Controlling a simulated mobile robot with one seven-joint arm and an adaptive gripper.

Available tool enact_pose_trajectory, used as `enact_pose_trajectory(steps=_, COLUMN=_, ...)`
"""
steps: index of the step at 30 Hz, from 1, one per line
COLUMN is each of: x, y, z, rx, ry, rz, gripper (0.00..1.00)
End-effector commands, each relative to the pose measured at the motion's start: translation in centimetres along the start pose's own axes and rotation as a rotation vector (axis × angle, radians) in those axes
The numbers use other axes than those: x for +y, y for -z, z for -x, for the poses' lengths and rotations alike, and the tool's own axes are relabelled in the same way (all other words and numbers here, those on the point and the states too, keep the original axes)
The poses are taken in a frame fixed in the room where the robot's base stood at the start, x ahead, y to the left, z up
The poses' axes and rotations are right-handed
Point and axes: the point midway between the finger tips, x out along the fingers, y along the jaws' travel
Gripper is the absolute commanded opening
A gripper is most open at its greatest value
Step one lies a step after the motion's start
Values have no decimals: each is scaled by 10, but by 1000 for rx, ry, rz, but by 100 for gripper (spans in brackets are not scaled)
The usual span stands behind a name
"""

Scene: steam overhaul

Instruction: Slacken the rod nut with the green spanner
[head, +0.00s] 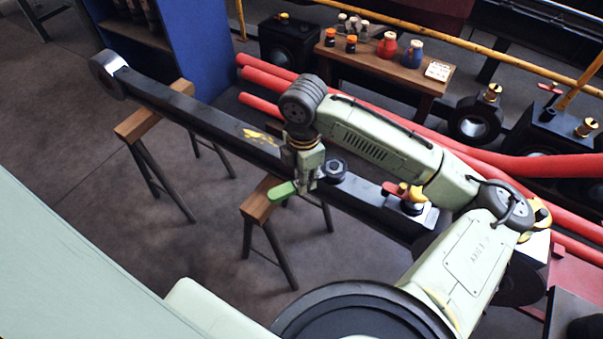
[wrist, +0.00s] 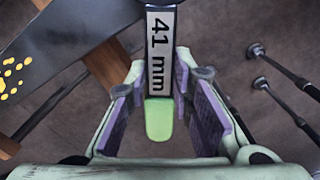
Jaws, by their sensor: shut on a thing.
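The green spanner shows its green handle end (head: 284,190) just left of my gripper (head: 306,184) in the head view. In the wrist view my gripper (wrist: 168,112) has its purple pads shut on the spanner's shank (wrist: 160,55), marked "41 mm". Its green end (wrist: 159,122) points toward the bottom of that picture. The dark rod nut (head: 336,168) sits on top of the long black rod (head: 185,110), just right of my gripper. The spanner's jaw end is hidden behind my gripper in the head view and out of frame in the wrist view, so I cannot tell if it touches the nut.
Wooden-topped trestles (head: 262,203) carry the rod. A red-handled brass fitting (head: 405,196) stands on the rod right of the nut, close under my arm. Red pipes (head: 265,78) and a wooden bench (head: 400,75) with bottles lie behind. The floor at front left is clear.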

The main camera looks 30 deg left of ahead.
Motion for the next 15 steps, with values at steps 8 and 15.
enact_pose_trajectory(steps=8, x=-3, y=0, z=0, rx=-1, ry=2, rz=27, gripper=0)
enact_pose_trajectory(steps=15, x=-11, y=-1, z=-1, rx=2, ry=0, rz=118, gripper=0)
